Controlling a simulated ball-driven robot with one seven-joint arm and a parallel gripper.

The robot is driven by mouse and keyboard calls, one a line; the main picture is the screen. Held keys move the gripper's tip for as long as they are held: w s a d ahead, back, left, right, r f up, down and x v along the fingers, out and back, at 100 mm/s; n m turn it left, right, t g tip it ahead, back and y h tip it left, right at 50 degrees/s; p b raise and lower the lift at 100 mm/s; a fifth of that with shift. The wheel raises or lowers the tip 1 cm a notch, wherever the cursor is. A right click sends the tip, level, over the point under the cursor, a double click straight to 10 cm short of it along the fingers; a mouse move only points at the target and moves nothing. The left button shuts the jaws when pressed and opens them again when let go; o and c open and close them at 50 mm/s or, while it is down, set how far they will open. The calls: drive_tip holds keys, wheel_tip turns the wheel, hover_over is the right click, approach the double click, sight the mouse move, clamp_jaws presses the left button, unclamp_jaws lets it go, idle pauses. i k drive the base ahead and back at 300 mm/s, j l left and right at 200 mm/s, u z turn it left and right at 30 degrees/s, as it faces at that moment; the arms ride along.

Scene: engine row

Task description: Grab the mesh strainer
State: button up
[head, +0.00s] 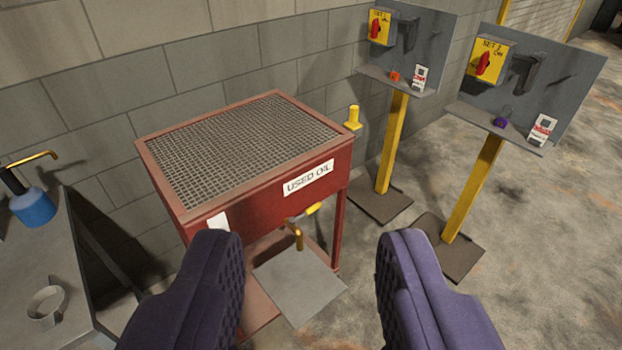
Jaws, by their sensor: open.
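The mesh strainer (245,142) is a grey wire grid in a reddish frame. It lies flat across the top of a red stand (262,205) labelled "USED OIL", close to a block wall. My gripper (312,265) is open and empty, with its two purple padded fingers at the bottom of the picture. The fingers are apart from the strainer, on the near side of the stand. No part of the strainer's top is hidden.
A brass tap (297,235) and a grey plate (300,287) are at the stand's front. A metal bench (35,265) at left holds a blue oil can (32,206) and a ring clamp (46,303). Two yellow-post stations (392,145) (472,190) stand right. Concrete floor is clear at far right.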

sight(49, 302)
drive_tip(key=u, duration=0.4)
drive_tip(key=j+u, duration=0.1)
drive_tip(key=u, duration=0.35)
drive_tip(key=i+u, duration=0.1)
drive_tip(key=u, duration=1.15)
drive_tip(key=i+u, duration=0.2)
drive_tip(key=i, duration=0.1)
